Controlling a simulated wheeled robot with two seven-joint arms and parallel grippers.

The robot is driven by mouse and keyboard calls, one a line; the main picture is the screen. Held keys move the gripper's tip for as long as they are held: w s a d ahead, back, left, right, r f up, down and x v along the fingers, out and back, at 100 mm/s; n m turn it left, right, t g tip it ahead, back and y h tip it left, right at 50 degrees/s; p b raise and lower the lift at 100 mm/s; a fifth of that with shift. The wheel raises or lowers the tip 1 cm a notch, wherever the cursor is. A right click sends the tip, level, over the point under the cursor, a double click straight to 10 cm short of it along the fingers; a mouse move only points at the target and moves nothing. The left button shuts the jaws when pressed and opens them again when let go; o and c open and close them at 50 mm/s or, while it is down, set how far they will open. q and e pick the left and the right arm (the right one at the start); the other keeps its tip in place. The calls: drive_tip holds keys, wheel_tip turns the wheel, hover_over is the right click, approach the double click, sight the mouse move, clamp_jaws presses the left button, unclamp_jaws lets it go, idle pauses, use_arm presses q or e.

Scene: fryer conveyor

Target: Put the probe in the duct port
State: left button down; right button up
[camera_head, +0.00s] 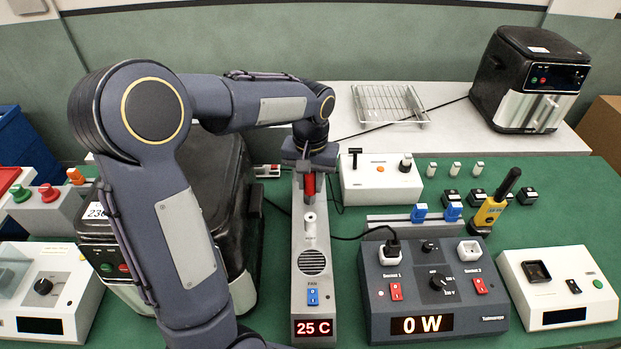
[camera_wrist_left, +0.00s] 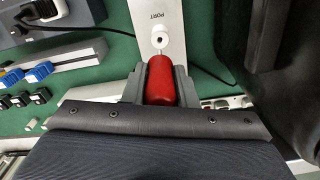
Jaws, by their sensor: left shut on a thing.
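The probe has a red handle (camera_head: 309,187) and a thin metal tip. My left gripper (camera_head: 309,172) is shut on the red handle. The duct is a long grey box with a round grille, and its white port (camera_head: 309,223) stands up near the gripper. In the left wrist view the red handle (camera_wrist_left: 161,82) sits between the fingers, and its thin tip points at the white port (camera_wrist_left: 157,39), beside the word PORT. The handle is just short of the port; I cannot tell whether the tip is inside the hole. My right gripper is not in view.
The duct's display (camera_head: 314,328) reads 25 C and has a blue switch (camera_head: 313,297). A black fryer (camera_head: 235,190) stands close left, partly behind my arm. A socket box (camera_head: 385,270) reading 0 W stands right. A white box (camera_head: 381,186) sits behind it.

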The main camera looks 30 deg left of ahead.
sight(311, 191)
use_arm(q)
drive_tip(key=shift+f+b, duration=1.4)
drive_tip(key=shift+f, duration=0.55)
drive_tip(key=shift+r, duration=0.15)
drive_tip(key=shift+f+b, duration=2)
drive_tip(key=shift+f, duration=0.95)
drive_tip(key=c, duration=1.1)
unclamp_jaws()
drive_tip(key=shift+r, duration=0.1)
drive_tip(key=shift+r, duration=0.1)
drive_tip(key=shift+r+p, duration=2.55)
drive_tip(key=shift+r, duration=0.35)
